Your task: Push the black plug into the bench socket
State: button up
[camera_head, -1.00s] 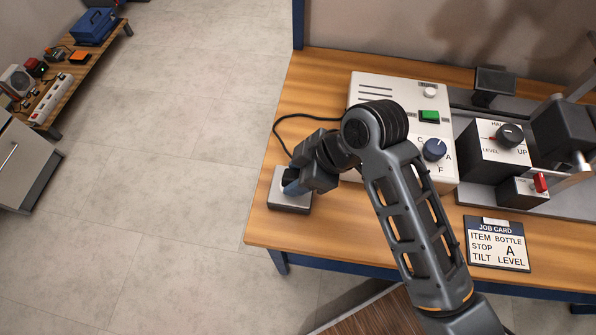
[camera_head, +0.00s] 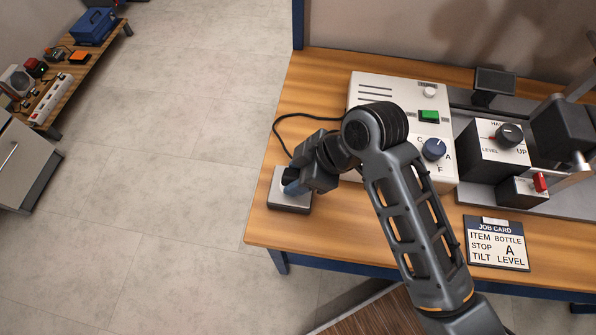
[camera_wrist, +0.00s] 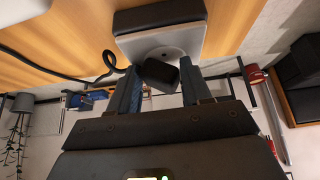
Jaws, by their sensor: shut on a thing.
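The black plug (camera_wrist: 160,74) is between the two blue finger pads of my gripper (camera_wrist: 162,92) in the wrist view, with its face towards the bench socket (camera_wrist: 208,40). The socket is a pale block with a dark base and a round recessed face. In the head view my gripper (camera_head: 293,186) is over the socket (camera_head: 277,198) at the bench's left front, and the plug (camera_head: 290,175) shows only as a dark patch. The plug appears at or very close to the socket face; whether it is seated is hidden. A black cable (camera_wrist: 60,72) runs from the plug side.
The white marker box (camera_head: 369,88) with a green button and blue dial stands right of my gripper. Grey fixtures (camera_head: 490,150) stand further right. A job card (camera_head: 497,243) lies near the front edge. A side bench (camera_head: 85,60) with several items is far left.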

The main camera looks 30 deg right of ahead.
jog(key=shift+s+d+f, duration=0.1)
jog(key=shift+s+f, duration=0.15)
jog(key=shift+f, duration=0.35)
jog(key=shift+s+f, duration=0.2)
jog(key=shift+f, duration=0.35)
jog(key=o, duration=1.2)
jog(key=shift+c, duration=1.3)
jog(key=shift+o, duration=1)
jog(key=shift+w+r, duration=0.1)
jog(key=shift+r, duration=0.4)
jog(key=shift+o, duration=1.2)
jog(key=shift+a+r+g+p, duration=0.2)
jog(key=shift+r+g+p, duration=0.1)
jog(key=shift+r+p, duration=0.2)
jog(key=shift+w+d+r, duration=0.1)
jog(key=shift+r, duration=1.1)
jog(key=shift+w+r, duration=0.1)
jog(key=shift+r, duration=1.05)
jog(key=shift+c, duration=0.2)
